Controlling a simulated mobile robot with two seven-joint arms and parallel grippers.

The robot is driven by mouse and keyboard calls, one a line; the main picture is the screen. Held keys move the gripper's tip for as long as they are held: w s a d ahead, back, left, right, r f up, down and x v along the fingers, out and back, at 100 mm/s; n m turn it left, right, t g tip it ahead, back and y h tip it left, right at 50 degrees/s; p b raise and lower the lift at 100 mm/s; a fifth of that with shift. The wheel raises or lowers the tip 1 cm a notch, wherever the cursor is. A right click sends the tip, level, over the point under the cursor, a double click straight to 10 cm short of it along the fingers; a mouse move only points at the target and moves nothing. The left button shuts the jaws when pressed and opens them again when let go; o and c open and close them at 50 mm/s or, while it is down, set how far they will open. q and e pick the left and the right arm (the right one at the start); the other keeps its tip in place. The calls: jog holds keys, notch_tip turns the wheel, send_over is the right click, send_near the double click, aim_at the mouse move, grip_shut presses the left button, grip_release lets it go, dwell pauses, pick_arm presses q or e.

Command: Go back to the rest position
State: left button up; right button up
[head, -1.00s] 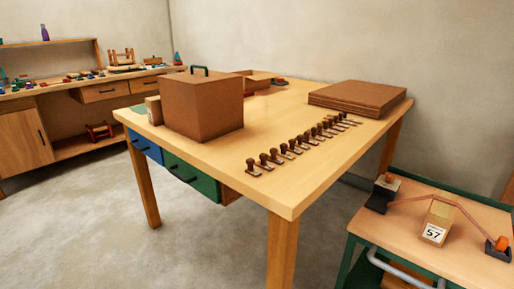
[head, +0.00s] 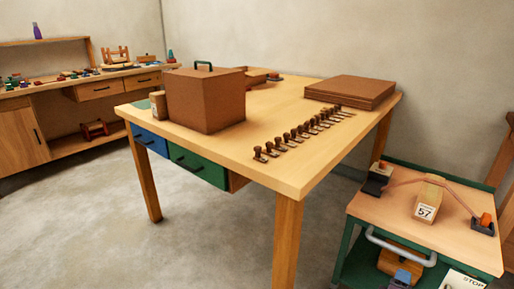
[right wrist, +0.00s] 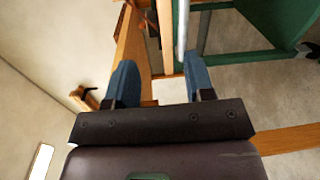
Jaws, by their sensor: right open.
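My right gripper (right wrist: 160,68) shows in the right wrist view, with two blue fingers spread apart. It is open, and nothing is held between the fingers. Beyond it are wooden legs or beams, a green frame and a pale metal bar. I cannot make out my right gripper for sure in the head view. My left gripper is not in view.
A wooden table (head: 285,165) carries a brown box (head: 205,100), a row of small dark-knobbed pieces (head: 300,132) and a flat brown stack (head: 350,92). A green-framed trolley (head: 385,212) with a block marked 57 (head: 427,200) stands at right. Floor (head: 90,215) is clear at left.

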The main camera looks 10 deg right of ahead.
jog(key=w+d+r+n+t+h, duration=0.1)
jog(key=w+d+r+n+t, duration=0.1)
jog(key=d+r, duration=0.55)
jog(key=s+a+f+g+y, duration=0.1)
jog(key=s+a+f+y, duration=0.3)
jog(key=s+f, duration=0.4)
jog(key=s+a+f+m+g+y, duration=0.15)
jog(key=s+a+y, duration=0.35)
jog(key=s, duration=0.5)
jog(key=s+a+g+y, duration=0.2)
jog(key=s+a+y, duration=0.2)
jog(key=s+a, duration=0.45)
jog(key=shift+s+a+r+m+t+y, duration=0.7)
jog(key=shift+s+a+r+m, duration=1.15)
jog(key=shift+s+a+m, duration=2.65)
pick_arm(q)
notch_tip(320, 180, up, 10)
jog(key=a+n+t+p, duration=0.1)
jog(key=p, duration=1.2)
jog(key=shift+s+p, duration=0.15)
jog(key=shift+p, duration=0.2)
pick_arm(e)
notch_tip(320, 180, up, 10)
jog(key=w+a, duration=0.1)
jog(key=shift+w+t, duration=0.4)
jog(key=shift+t, duration=0.05)
